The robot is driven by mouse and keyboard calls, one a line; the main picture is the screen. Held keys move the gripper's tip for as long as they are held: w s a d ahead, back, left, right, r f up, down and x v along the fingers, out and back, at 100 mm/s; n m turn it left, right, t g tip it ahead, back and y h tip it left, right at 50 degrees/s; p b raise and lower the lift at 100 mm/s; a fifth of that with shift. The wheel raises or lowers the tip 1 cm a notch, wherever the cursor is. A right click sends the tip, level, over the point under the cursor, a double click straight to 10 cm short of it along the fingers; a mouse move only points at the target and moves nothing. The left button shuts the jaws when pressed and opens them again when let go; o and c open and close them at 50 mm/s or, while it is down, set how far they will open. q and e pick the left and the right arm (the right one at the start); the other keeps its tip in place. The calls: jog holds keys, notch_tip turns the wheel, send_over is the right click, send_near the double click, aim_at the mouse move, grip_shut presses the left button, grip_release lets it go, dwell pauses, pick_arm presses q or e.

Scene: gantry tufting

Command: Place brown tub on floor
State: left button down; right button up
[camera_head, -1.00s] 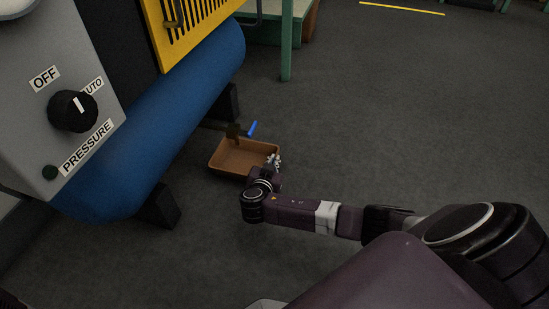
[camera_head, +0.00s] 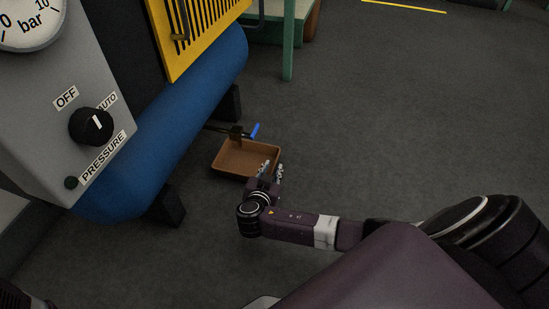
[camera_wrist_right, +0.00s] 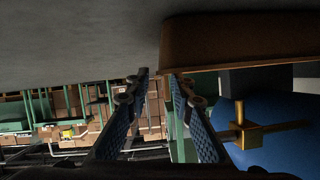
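The brown tub (camera_head: 240,160) sits upright on the grey floor (camera_head: 350,150), below a brass valve with a blue handle (camera_head: 254,130). It looks empty. My right gripper (camera_head: 271,169) is at the tub's near right corner, with its two fingers spread apart and nothing visible between them. In the right wrist view, the tub's wall (camera_wrist_right: 235,45) fills the upper right. There the open fingertips (camera_wrist_right: 159,76) are close to the tub's edge; I cannot tell whether one touches it. My left gripper is not in view.
A blue tank (camera_head: 165,145) on dark feet stands left of the tub, with a grey control panel (camera_head: 75,95) in front of it. A green table leg (camera_head: 288,50) stands behind. The floor to the right is clear.

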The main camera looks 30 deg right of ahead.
jog(key=p+v, duration=0.3)
jog(key=v, duration=0.3)
jog(key=shift+r, duration=0.1)
jog(key=shift+s+a+r, duration=0.1)
jog(key=shift+s+a, duration=0.15)
